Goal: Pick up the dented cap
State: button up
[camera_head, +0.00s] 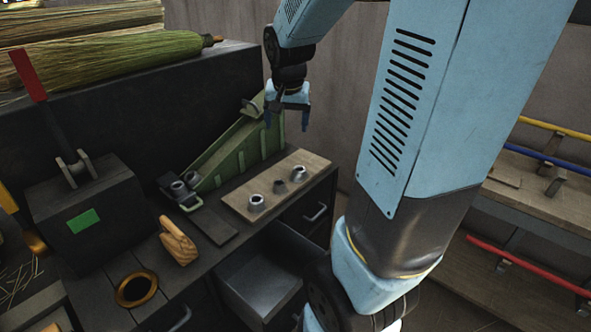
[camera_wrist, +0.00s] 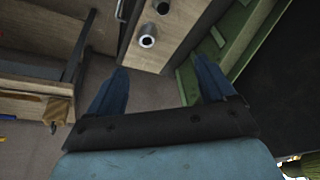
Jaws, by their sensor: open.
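Several small grey metal caps show in the head view. Three sit in a row on a pale wooden board (camera_head: 234,196): a front cap (camera_head: 257,203), a middle cap (camera_head: 280,187) that looks darker, and a back cap (camera_head: 299,174). Two more, a left cap (camera_head: 178,189) and a right cap (camera_head: 191,180), sit at the low end of a green chute (camera_head: 240,146). I cannot tell which cap is dented. My gripper (camera_head: 287,121) is open and empty, pointing down above the board's far end. The wrist view shows two caps (camera_wrist: 147,37) beyond its open fingers (camera_wrist: 161,68).
The green chute rises close beside my gripper. A black box with a red lever (camera_head: 85,215), a wooden hand shape (camera_head: 178,241) and a brass ring (camera_head: 136,289) stand on the bench to the left. An open drawer (camera_head: 260,280) juts out below.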

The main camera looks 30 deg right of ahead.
jog(key=w+d+f+m+g+h, duration=0.1)
jog(key=w+d+f+m, duration=0.2)
jog(key=w+d+f, duration=0.4)
send_over(298, 166)
jog(key=s+a, duration=0.1)
jog(key=s, duration=0.1)
notch_tip(298, 166, down, 10)
jog(key=shift+s+r, duration=0.15)
jog(key=shift+r, duration=0.05)
jog(key=x, duration=0.4)
jog(key=shift+s+a+f, duration=0.1)
jog(key=shift+s+a, duration=0.1)
jog(key=shift+a, duration=0.25)
jog(key=shift+w+d+f, duration=0.15)
jog(key=shift+f, duration=0.55)
jog(key=shift+c, duration=0.4)
jog(key=c, duration=1)
jog(key=shift+r, duration=0.1)
